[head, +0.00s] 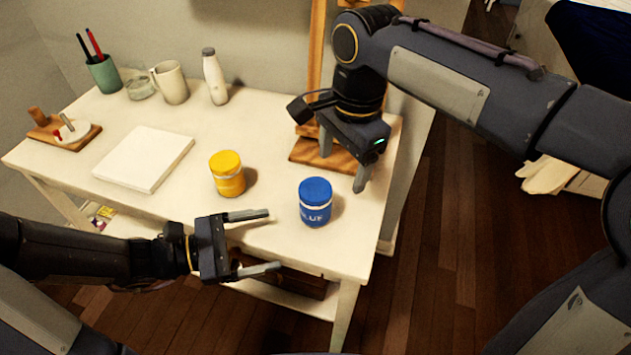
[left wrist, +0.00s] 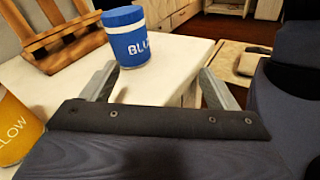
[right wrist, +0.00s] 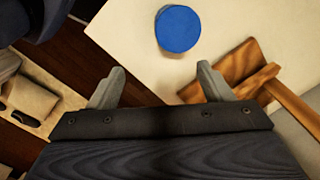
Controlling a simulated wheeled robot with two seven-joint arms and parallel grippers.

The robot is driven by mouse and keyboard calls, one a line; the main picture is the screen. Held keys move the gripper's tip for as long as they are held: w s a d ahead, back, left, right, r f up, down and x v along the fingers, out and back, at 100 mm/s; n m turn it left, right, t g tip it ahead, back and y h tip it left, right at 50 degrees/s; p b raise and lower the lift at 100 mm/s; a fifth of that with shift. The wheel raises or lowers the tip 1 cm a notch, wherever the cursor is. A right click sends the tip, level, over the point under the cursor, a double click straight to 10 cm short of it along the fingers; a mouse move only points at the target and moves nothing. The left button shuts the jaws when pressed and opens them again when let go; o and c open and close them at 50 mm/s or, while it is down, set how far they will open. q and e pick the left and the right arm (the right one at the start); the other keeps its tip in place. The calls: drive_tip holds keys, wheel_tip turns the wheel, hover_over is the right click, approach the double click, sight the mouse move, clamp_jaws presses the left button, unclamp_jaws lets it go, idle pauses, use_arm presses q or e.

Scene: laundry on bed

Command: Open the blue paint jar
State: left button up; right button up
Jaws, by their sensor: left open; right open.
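The blue paint jar (head: 315,203) stands upright on the white table near its front right corner, with its blue lid on. It also shows in the left wrist view (left wrist: 128,38), and its lid shows from above in the right wrist view (right wrist: 178,29). My left gripper (head: 265,241) is open and empty, at the table's front edge to the left of the jar, its fingers pointing toward it. My right gripper (head: 343,165) is open and empty, above the table just behind and right of the jar, fingers pointing down. Neither gripper touches the jar.
A yellow paint jar (head: 227,174) stands left of the blue jar. A wooden easel (head: 318,153) stands behind my right gripper. A white canvas (head: 144,159), mug (head: 171,82), white bottle (head: 214,78) and green pen cup (head: 103,74) are farther left. The table (head: 262,124) is clear mid-back.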

sight(301, 207)
use_arm(q)
drive_tip(key=n, duration=0.1)
drive_tip(key=w+n+t, duration=0.1)
drive_tip(key=w+a+r+n+t+p, duration=0.1)
drive_tip(key=shift+w+n, duration=0.25)
drive_tip(key=shift+n, duration=0.05)
use_arm(e)
drive_tip(key=shift+m+h, duration=0.4)
drive_tip(key=shift+m, duration=0.3)
drive_tip(key=a, duration=0.1)
drive_tip(key=a+r, duration=0.2)
drive_tip(key=a, duration=0.1)
drive_tip(key=shift+w, duration=0.4)
use_arm(q)
drive_tip(key=shift+w+d+t, duration=0.1)
drive_tip(key=shift+w+t, duration=0.15)
drive_tip(key=shift+t, duration=0.05)
use_arm(e)
drive_tip(key=shift+a, duration=0.2)
use_arm(q)
drive_tip(key=shift+n, duration=0.3)
drive_tip(key=x, duration=1.1)
drive_tip(key=shift+w+d, duration=0.15)
drive_tip(key=shift+d, duration=0.2)
use_arm(e)
drive_tip(key=shift+f, duration=0.1)
